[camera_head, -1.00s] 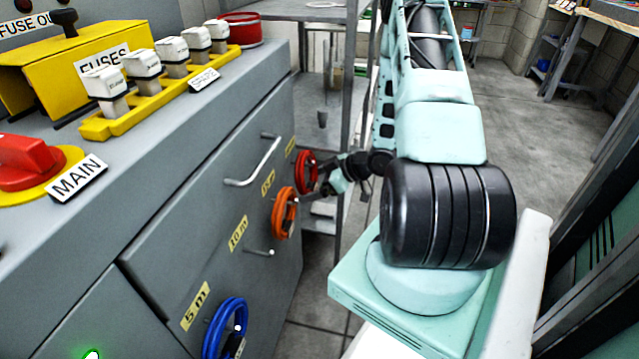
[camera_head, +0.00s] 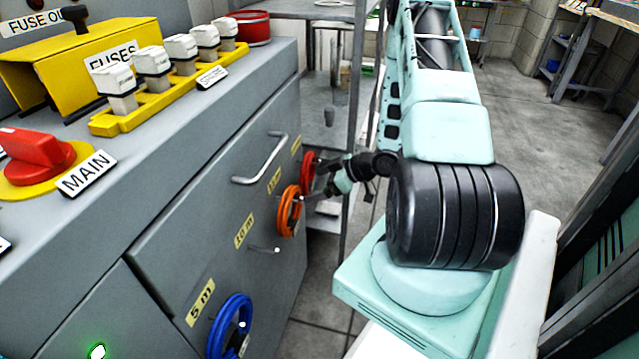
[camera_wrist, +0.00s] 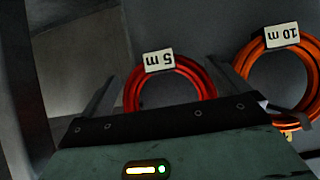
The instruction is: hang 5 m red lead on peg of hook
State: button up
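The red lead (camera_head: 308,164) is a coil at the far end of the grey cabinet front, beside the orange coil. In the wrist view the red lead (camera_wrist: 205,82) carries a white "5 m" tag (camera_wrist: 159,60), shown upside down. My gripper (camera_head: 308,198) is at the red coil, and the gripper body partly hides it. In the wrist view my gripper (camera_wrist: 167,80) has its fingers wide apart, one on each side of the coil, with no visible contact. The peg behind the red coil is hidden.
An orange coil (camera_head: 290,212), tagged "10 m" in the wrist view (camera_wrist: 243,75), hangs close beside the red one. A blue coil (camera_head: 231,322) hangs nearer. A bare peg (camera_head: 264,250) and a drawer handle (camera_head: 262,160) stick out from the cabinet front (camera_head: 190,230). A shelf rack (camera_head: 345,140) stands behind.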

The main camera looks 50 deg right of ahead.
jog(key=p+v, duration=0.4)
jog(key=v, duration=1.3)
jog(key=shift+s+d, duration=0.15)
jog(key=shift+s, duration=0.05)
